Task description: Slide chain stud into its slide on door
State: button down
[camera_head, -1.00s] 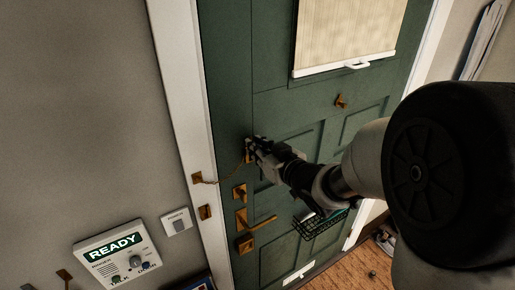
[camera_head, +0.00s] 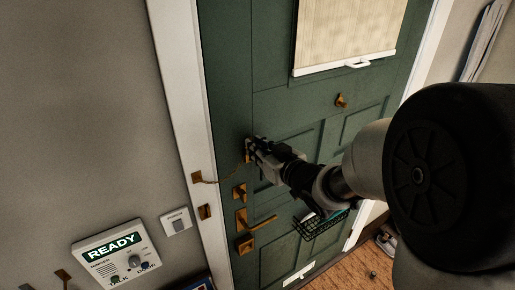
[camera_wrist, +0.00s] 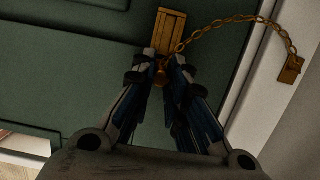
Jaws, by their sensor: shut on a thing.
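The green door (camera_head: 290,135) is closed in its white frame. The brass slide (camera_wrist: 170,32) is fixed on the door, right in front of my fingertips in the wrist view. The brass chain (camera_wrist: 234,20) runs in an arc from its anchor plate (camera_wrist: 290,69) on the frame to the stud (camera_wrist: 161,74) between my fingertips. My gripper (camera_wrist: 165,72) is shut on the stud, at the near end of the slide. The fingers partly hide the stud, so I cannot tell whether it sits in the slot. In the head view my gripper (camera_head: 250,150) covers most of the slide.
Below the slide on the door are a thumb-turn (camera_head: 239,191), a lever handle (camera_head: 256,221) and a wire basket (camera_head: 321,224). A panel reading READY (camera_head: 117,250) and a switch (camera_head: 176,221) are on the left wall. A blind (camera_head: 345,35) hangs above.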

jog(key=shift+f+b, duration=2.2)
jog(key=shift+f, duration=0.3)
jog(key=c, duration=1.5)
grip_release()
jog(key=v, duration=1.2)
